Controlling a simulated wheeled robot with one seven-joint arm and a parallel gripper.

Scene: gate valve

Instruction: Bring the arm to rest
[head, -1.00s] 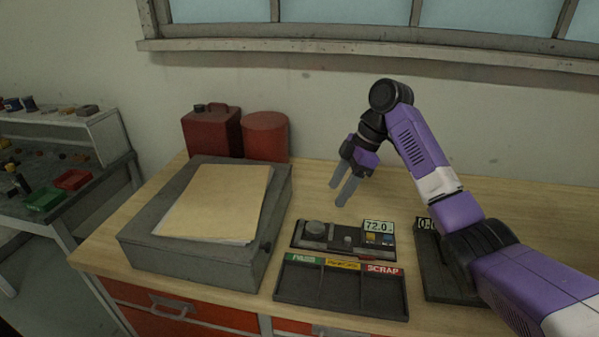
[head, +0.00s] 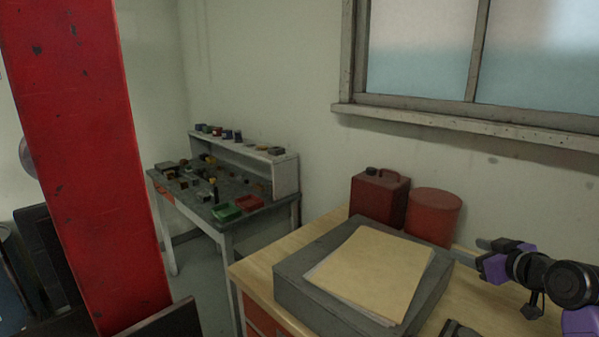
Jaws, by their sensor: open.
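My gripper (head: 486,258) is at the right edge of the head view, on my purple and black arm. Its jaws are open with nothing between them, and the fingers point left. It is over the right part of the wooden workbench (head: 256,277), to the right of the grey box and the red drum. The rest of my arm runs out of the picture at the lower right.
A grey box (head: 302,288) bearing a tan folder (head: 370,275) sits on the bench. A red can (head: 379,195) and a red drum (head: 432,216) stand behind it. A red post (head: 85,150) stands at left. A side table (head: 228,213) holds small parts and trays.

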